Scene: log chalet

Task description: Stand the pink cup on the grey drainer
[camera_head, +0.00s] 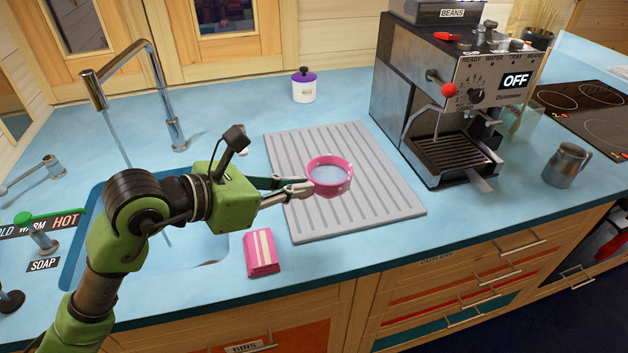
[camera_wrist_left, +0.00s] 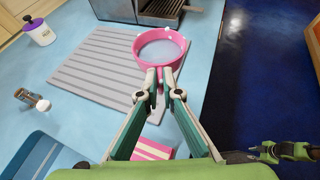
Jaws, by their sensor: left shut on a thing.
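The pink cup (camera_head: 346,187) is upright or nearly so over the middle of the grey drainer (camera_head: 385,208). In the left wrist view, the cup (camera_wrist_left: 181,62) is just ahead of the fingertips, over the drainer's right side (camera_wrist_left: 95,62). My left gripper (camera_head: 308,187) comes in from the left and is shut on the cup's near side; its fingertips also show in the left wrist view (camera_wrist_left: 160,75). I cannot tell whether the cup's base touches the drainer.
A pink striped sponge (camera_head: 262,253) lies in front of the drainer. The sink (camera_head: 75,260) with its tap (camera_head: 172,125) is at the left. A coffee machine (camera_head: 400,85) stands behind to the right, with a metal jug (camera_head: 566,166) beyond. A purple-lidded pot (camera_head: 303,88) stands behind the drainer.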

